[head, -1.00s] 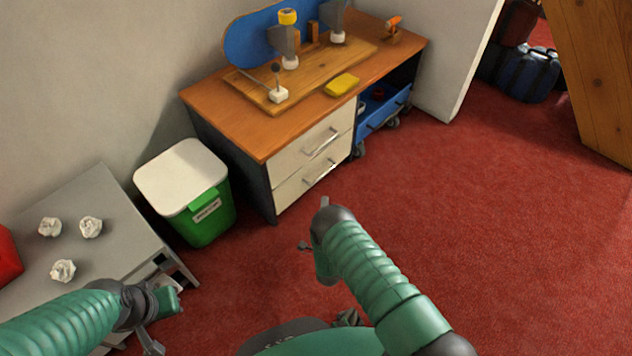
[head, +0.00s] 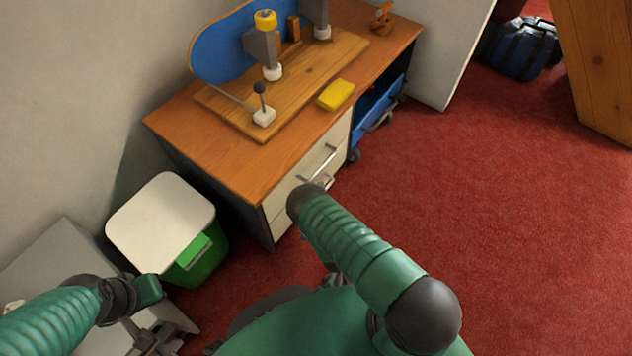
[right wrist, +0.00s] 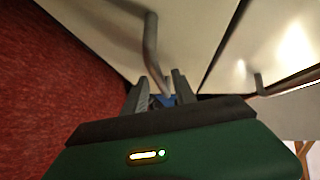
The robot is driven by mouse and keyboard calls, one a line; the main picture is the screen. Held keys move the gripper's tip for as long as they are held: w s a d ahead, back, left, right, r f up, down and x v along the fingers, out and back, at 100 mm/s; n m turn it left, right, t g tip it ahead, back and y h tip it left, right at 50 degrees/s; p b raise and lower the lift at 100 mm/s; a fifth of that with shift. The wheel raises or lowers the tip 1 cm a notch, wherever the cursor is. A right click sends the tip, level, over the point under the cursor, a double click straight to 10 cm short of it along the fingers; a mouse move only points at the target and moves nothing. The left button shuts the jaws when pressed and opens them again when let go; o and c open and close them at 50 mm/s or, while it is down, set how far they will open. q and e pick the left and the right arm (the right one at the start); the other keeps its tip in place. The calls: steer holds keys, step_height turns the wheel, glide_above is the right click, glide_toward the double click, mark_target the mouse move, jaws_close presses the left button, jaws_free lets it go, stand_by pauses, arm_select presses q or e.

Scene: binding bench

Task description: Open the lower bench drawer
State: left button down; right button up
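The bench's lower drawer (head: 283,222) has a pale front, looks shut, and is partly hidden behind my right arm in the head view. In the right wrist view its front (right wrist: 195,35) fills the top middle, with a grey bar handle (right wrist: 151,45). My right gripper (right wrist: 160,82) is open at this handle. One end of the bar reaches in between the two fingers; I cannot tell if they touch it. My left gripper (head: 145,335) is low at the left of the head view, away from the bench, its fingers unclear.
The upper drawer's handle (head: 318,162) is just above. A green bin with a white lid (head: 160,222) stands left of the bench, beside a grey table (head: 50,262). Red carpet (head: 480,210) is clear on the right.

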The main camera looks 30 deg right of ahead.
steer(key=shift+r, duration=0.15)
jaws_close()
steer(key=shift+s, duration=0.1)
stand_by(1.3)
